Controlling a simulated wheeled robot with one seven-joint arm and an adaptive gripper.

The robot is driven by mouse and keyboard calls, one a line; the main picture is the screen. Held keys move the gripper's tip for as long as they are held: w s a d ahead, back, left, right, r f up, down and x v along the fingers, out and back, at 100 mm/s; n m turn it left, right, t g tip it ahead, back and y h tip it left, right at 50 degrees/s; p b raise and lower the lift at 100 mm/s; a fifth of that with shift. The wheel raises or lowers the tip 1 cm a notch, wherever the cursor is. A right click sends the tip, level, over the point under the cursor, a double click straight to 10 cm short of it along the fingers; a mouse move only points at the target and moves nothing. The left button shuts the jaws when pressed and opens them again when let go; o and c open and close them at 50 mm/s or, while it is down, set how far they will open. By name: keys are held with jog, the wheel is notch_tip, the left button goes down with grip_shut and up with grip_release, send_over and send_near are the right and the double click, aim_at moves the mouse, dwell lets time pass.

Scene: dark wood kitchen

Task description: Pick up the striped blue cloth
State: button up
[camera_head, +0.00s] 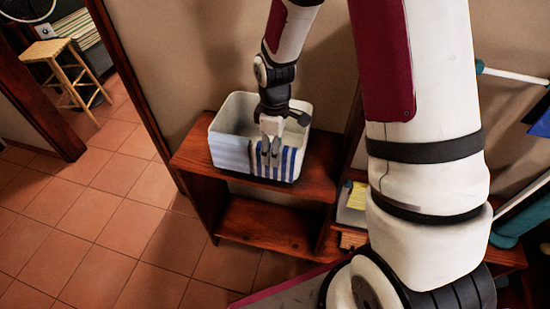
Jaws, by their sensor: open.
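The striped blue cloth (289,163) has blue and white stripes and hangs over the front wall of a white bin (226,120), at its right part. My gripper (269,158) points down at the bin's front, its fingers open in front of the cloth's left part. The fingers hide some of the cloth. Whether they touch it, I cannot tell. A paler, light blue cloth (233,156) hangs on the same wall to the left.
The bin stands on the top of a red-brown wooden shelf (317,182). A yellow item (357,195) lies on the unit to the right. A wooden stool (62,70) stands beyond the doorway. Tiled floor (110,220) is clear on the left.

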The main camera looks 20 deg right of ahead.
jog(key=shift+f, duration=1.45)
jog(key=c, duration=1.3)
jog(key=shift+o, duration=0.2)
